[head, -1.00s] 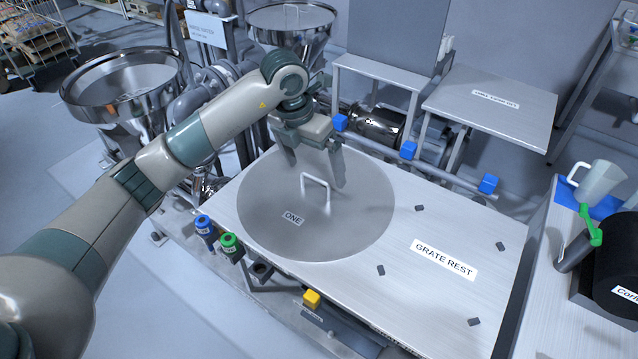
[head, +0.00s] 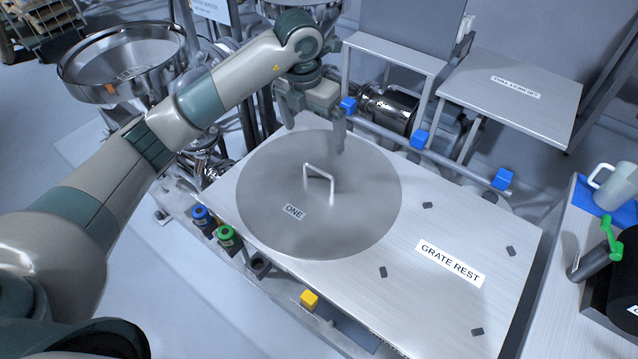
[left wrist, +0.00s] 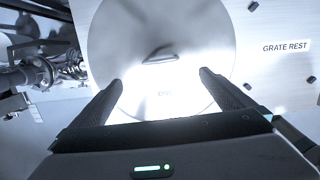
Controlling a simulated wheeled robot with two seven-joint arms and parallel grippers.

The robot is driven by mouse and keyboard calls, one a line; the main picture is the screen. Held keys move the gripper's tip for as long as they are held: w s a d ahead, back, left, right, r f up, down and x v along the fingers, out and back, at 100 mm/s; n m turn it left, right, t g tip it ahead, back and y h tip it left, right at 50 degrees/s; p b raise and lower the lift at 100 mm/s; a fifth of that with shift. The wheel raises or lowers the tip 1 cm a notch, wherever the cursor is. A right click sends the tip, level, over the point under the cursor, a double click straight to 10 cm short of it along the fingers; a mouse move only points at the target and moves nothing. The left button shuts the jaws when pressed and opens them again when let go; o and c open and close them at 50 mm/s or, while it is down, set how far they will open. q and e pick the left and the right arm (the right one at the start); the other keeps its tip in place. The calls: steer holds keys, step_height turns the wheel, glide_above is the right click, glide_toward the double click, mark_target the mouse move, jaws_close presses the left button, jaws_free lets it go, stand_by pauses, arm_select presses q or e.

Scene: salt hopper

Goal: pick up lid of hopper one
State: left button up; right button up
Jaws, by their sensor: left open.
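The round grey metal lid labelled ONE (head: 360,215) lies flat on the brushed metal table top. Its upright loop handle (head: 319,174) stands near the middle. My left gripper (head: 313,138) is open and empty, above the far part of the lid and behind the handle in the head view. In the left wrist view the lid (left wrist: 120,40) lies beyond the two spread fingers, with the handle (left wrist: 160,55) between and ahead of the fingertips. The fingers are apart from the handle. My right gripper is not in view.
The table top marked GRATE REST (head: 450,265) has small dark pads and is otherwise clear. Blue blocks (head: 419,139) sit on a rail behind it. Blue and green knobs (head: 226,235) and a yellow block (head: 309,299) line the near edge. An open steel hopper (head: 120,65) stands at left.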

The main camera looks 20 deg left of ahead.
mark_target(318, 170)
arm_select(q)
steer(key=f+p, duration=0.1)
steer(key=f, duration=0.2)
steer(key=w+f+p, duration=0.1)
steer(key=f+p, duration=0.1)
steer(key=f, duration=0.2)
steer(key=f+p, duration=0.1)
steer(key=f, duration=0.3)
steer(key=shift+w+d, duration=0.25)
steer(key=shift+f, duration=0.35)
steer(key=shift+f+p, duration=0.45)
steer(key=shift+p, duration=0.3)
steer(key=f+p, duration=0.1)
steer(key=f, duration=0.1)
steer(key=f+p, duration=0.1)
steer(key=shift+w+d+f, duration=0.1)
steer(key=shift+w+f, duration=0.1)
steer(key=shift+f, duration=0.45)
steer(key=shift+c, duration=0.6)
